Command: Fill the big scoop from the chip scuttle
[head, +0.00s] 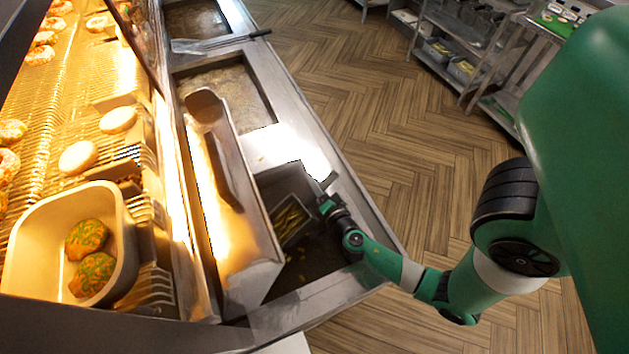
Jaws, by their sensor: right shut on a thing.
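The chip scuttle (328,263) is a dark sunken bin at the near end of the steel range, with a few loose chips on its floor. The big scoop (297,237) is a dark metal scoop inside it, with several yellow-green chips (289,216) in it. My right gripper (327,206) reaches in from the right and is shut on the scoop at its right side; the handle is mostly hidden by the fingers. I cannot tell whether the scoop touches the scuttle floor. My left gripper is not in view.
A long steel housing (228,185) stands along the scuttle's left side. Fryer vats (235,95) lie beyond. A lit rack at left holds patties (78,157) and a cream tub (35,235). Steel shelves (455,60) stand at the back right. The wooden floor (350,90) between is clear.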

